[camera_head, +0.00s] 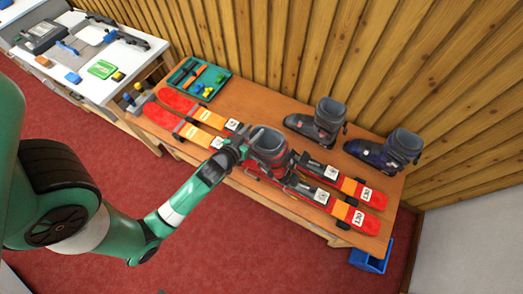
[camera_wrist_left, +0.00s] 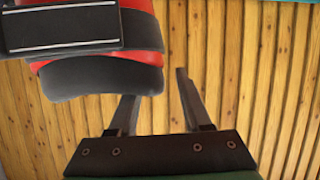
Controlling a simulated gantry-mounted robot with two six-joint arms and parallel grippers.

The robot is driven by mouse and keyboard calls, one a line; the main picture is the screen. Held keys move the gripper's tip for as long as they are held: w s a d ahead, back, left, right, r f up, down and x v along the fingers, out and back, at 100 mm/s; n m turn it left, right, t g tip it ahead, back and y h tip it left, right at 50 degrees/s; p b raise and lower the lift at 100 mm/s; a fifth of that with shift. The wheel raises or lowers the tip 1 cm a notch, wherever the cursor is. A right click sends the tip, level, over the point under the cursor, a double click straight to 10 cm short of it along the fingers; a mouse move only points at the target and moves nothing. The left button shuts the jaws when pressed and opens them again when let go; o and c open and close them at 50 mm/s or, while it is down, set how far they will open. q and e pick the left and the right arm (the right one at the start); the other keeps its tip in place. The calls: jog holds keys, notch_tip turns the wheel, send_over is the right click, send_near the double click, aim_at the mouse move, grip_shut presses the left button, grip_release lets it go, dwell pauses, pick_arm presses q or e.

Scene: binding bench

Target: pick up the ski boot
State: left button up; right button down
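A grey and red ski boot (camera_head: 269,147) stands upright on the near pair of skis, at the middle of the bench. My left gripper (camera_head: 246,143) is at the left side of this boot. In the left wrist view the gripper (camera_wrist_left: 161,88) is open, and wall planks show between its fingers. A red and black part of the boot (camera_wrist_left: 100,75) fills the upper left there and covers the tip of one finger. I cannot tell whether they touch. A dark grey boot (camera_head: 320,124) and a dark blue boot (camera_head: 388,151) stand behind, near the wall. My right gripper is not in view.
Red and orange skis (camera_head: 345,196) lie along the wooden bench (camera_head: 265,98). A green tray (camera_head: 198,78) with tools is at the bench's back left. A white table (camera_head: 135,62) stands further left. A blue bin (camera_head: 372,256) is on the floor at right.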

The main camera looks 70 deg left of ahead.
pick_arm(q)
grip_shut()
dwell(1.1)
jog(key=shift+r, duration=0.2)
